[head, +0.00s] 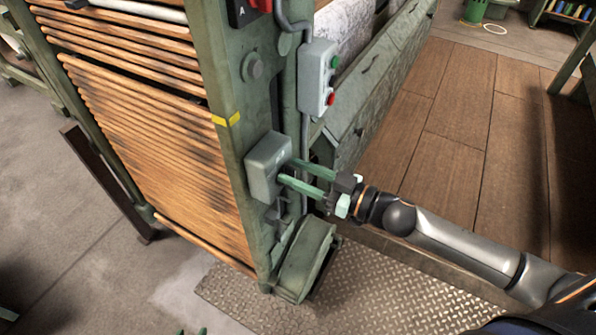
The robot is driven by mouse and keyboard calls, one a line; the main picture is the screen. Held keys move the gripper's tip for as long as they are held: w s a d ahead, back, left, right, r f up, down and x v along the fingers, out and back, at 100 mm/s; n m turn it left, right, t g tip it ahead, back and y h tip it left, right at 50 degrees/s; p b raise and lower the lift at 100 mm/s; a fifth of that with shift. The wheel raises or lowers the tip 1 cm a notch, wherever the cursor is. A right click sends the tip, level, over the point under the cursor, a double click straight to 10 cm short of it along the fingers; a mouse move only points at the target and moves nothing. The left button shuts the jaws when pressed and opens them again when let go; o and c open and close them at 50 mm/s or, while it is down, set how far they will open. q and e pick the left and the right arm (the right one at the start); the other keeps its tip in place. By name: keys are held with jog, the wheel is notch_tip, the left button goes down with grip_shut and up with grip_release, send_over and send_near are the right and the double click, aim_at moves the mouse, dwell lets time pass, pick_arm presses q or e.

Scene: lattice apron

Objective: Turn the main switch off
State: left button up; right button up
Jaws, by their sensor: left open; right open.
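A grey-green switch box (264,168) is mounted on the green machine post, below a yellow mark. I take it for the main switch; its lever or knob cannot be made out. My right gripper (287,170) is open, with its two green fingers reaching from the right to the box's right side. I cannot tell whether they touch it, and they cover part of that side. My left gripper (191,331) shows only its green fingertips at the bottom edge, apart and well away from the box.
A grey control box (318,77) with a green and a red button is above my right gripper. A red part (265,5) is at the top edge. A slatted wooden apron (150,130) is left of the post. A green foot housing (305,262) and tread plate (350,290) lie below.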

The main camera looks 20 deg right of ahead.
grip_shut()
dwell(0.3)
dwell(0.3)
